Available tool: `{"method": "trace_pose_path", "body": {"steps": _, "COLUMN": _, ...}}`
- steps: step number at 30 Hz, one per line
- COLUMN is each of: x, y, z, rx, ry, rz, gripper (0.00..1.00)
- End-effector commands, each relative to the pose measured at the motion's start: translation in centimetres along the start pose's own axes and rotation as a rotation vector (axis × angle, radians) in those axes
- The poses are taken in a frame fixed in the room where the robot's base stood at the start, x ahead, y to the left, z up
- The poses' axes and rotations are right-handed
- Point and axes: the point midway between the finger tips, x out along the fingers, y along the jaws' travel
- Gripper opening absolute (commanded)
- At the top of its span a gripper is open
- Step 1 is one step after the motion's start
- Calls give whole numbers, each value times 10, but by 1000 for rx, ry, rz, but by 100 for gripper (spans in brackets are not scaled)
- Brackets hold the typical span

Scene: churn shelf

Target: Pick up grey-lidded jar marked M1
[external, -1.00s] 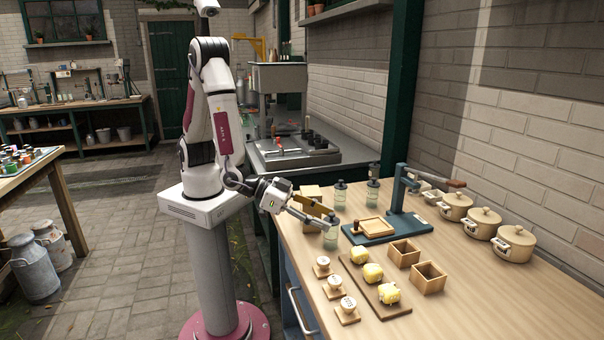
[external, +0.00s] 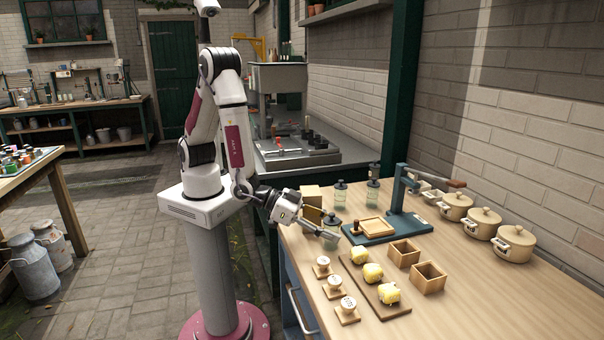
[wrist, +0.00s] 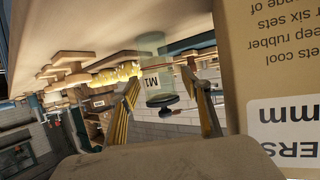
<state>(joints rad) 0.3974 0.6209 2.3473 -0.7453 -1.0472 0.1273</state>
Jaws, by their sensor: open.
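The grey-lidded jar marked M1 (wrist: 152,78) appears upside down in the wrist view, with its label facing me. It stands between the two yellow-sided fingers of my gripper (wrist: 162,88), which are apart and not closed on it. In the external view the jar (external: 332,222) stands upright near the bench's front edge. My gripper (external: 333,237) reaches it from the left, low over the bench, and partly covers it. Whether a finger touches the jar cannot be told.
A cardboard box with printing (wrist: 275,60) is close on the right in the wrist view. Two similar jars (external: 341,192) (external: 373,190) stand behind. A blue press (external: 375,231), a board with butter pieces (external: 362,281), stamps (external: 335,284) and wooden boxes (external: 404,253) are nearby.

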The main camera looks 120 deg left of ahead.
Motion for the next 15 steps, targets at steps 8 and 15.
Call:
{"method": "trace_pose_path", "body": {"steps": 8, "x": 0, "y": 0, "z": 0, "rx": 0, "ry": 0, "rz": 0, "gripper": 11}}
{"method": "trace_pose_path", "body": {"steps": 15, "x": 0, "y": 0, "z": 0, "rx": 0, "ry": 1, "rz": 0, "gripper": 3}}
